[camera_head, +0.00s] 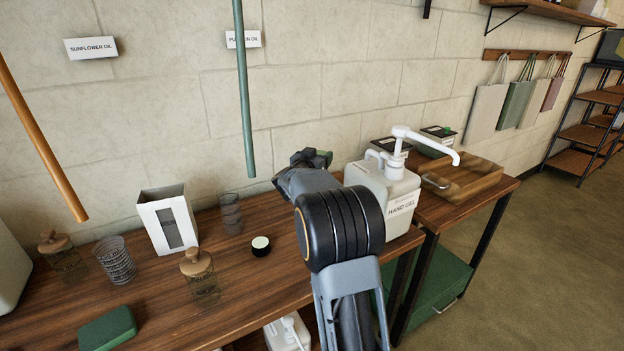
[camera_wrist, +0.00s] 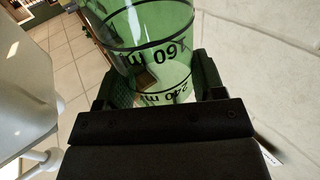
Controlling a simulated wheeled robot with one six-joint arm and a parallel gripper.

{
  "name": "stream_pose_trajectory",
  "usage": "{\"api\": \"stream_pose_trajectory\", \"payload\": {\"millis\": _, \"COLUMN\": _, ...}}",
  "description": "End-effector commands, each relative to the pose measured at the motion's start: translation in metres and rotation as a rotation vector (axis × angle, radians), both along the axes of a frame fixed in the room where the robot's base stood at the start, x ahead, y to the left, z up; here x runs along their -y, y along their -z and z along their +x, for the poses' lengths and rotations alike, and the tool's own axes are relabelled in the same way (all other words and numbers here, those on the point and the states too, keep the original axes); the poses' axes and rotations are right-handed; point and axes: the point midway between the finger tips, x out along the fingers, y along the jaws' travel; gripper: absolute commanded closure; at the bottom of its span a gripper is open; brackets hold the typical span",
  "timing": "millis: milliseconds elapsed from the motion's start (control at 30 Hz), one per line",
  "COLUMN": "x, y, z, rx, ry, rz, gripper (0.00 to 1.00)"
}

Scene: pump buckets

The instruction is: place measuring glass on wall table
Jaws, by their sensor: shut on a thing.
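The measuring glass (camera_wrist: 150,30) is a clear green-tinted vessel with black millilitre marks. It fills the upper middle of the wrist view, between the two dark fingers of my gripper (camera_wrist: 160,82), which is shut on it. In the head view, my gripper (camera_head: 310,158) is at the far end of my arm, near the wall and left of the hand gel bottle. My arm mostly hides the glass there. A long wooden table (camera_head: 150,312) runs along the wall below. A second wooden table (camera_head: 436,212) stands at its right end.
The white hand gel pump bottle (camera_head: 388,195) stands close right of my arm. A wooden crate (camera_head: 462,180) is beyond it. Green and orange tubes hang above.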

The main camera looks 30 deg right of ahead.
Motion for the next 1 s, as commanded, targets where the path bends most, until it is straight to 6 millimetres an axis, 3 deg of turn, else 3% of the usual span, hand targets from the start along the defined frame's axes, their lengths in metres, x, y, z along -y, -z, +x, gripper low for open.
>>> {"api": "stream_pose_trajectory", "payload": {"millis": 233, "x": 0.0, "y": 0.015, "z": 0.0, "rx": -0.001, "ry": 0.001, "rz": -0.001, "gripper": 0.79}}
{"api": "stream_pose_trajectory", "payload": {"millis": 533, "x": 0.001, "y": 0.056, "z": 0.0, "rx": -0.001, "ry": 0.002, "rz": -0.001, "gripper": 0.79}}
{"api": "stream_pose_trajectory", "payload": {"millis": 967, "x": 0.001, "y": 0.06, "z": 0.0, "rx": 0.001, "ry": 0.001, "rz": 0.0, "gripper": 0.79}}
{"api": "stream_pose_trajectory", "payload": {"millis": 1000, "x": 0.001, "y": 0.059, "z": 0.0, "rx": 0.001, "ry": 0.001, "rz": 0.001, "gripper": 0.34}}
